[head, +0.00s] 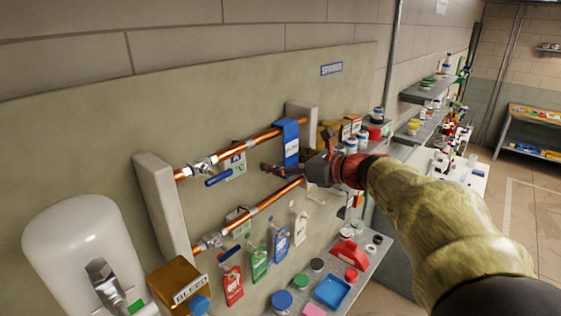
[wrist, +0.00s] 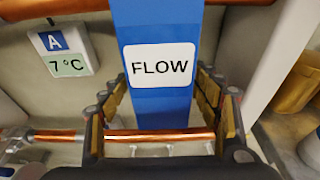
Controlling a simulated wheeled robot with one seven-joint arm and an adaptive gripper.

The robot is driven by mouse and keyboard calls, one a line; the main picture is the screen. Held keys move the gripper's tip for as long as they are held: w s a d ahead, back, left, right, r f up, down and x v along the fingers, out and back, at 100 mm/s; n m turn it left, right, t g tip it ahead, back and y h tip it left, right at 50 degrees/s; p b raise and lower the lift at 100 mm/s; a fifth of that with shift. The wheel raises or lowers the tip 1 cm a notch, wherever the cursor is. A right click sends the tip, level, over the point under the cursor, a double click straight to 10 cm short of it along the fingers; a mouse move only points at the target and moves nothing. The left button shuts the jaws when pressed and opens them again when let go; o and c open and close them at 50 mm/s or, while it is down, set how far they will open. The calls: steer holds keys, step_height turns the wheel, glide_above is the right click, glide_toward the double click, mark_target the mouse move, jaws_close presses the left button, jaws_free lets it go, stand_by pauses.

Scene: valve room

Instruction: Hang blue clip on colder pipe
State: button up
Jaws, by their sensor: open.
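The blue clip (head: 291,143) hangs on the upper copper pipe (head: 238,146), near its right end. In the wrist view the clip (wrist: 158,95) bears a white FLOW label. Beside the upper pipe, display A (wrist: 62,52) reads 7 °C; it also shows in the head view (head: 236,165). The lower copper pipe (head: 270,200) has its own display (head: 238,220), too small to read.
Red (head: 233,285), green (head: 259,263), blue (head: 281,245) and white (head: 300,226) tags hang below the lower pipe. A BLEED box (head: 180,285) stands at lower left. A shelf below holds a blue tray (head: 332,291) and jars. A pale bracket (head: 300,113) is close right of the clip.

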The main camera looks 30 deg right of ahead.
steer(key=v, duration=1.2)
steer(key=shift+f, duration=0.1)
steer(key=s+a+f+n+g+b, duration=0.3)
steer(key=a+f+n+b, duration=0.4)
steer(key=f, duration=0.5)
steer(key=s+a+f+n+g+b, duration=0.3)
steer(key=a+f+n+g+b, duration=0.15)
steer(key=a+f, duration=0.5)
steer(key=s+a+f+n+h+b, duration=0.1)
steer(key=s+f+n+b, duration=0.3)
steer(key=f, duration=0.5)
steer(key=s+a+f+n+g+h+b, duration=0.1)
steer(key=s+f+n+h+b, duration=0.1)
steer(key=s+f+n+b, duration=0.2)
steer(key=s+a+f+n+h+b, duration=0.1)
steer(key=s+f+n+b, duration=0.3)
steer(key=f+n+b, duration=0.5)
step_height(320, 180, down, 5)
steer(key=n+h, duration=0.1)
steer(key=n, duration=0.2)
steer(key=shift+a+r+b, duration=0.2)
steer(key=shift+b, duration=0.1)
steer(key=shift+s+n, duration=0.1)
steer(key=shift+n, duration=0.15)
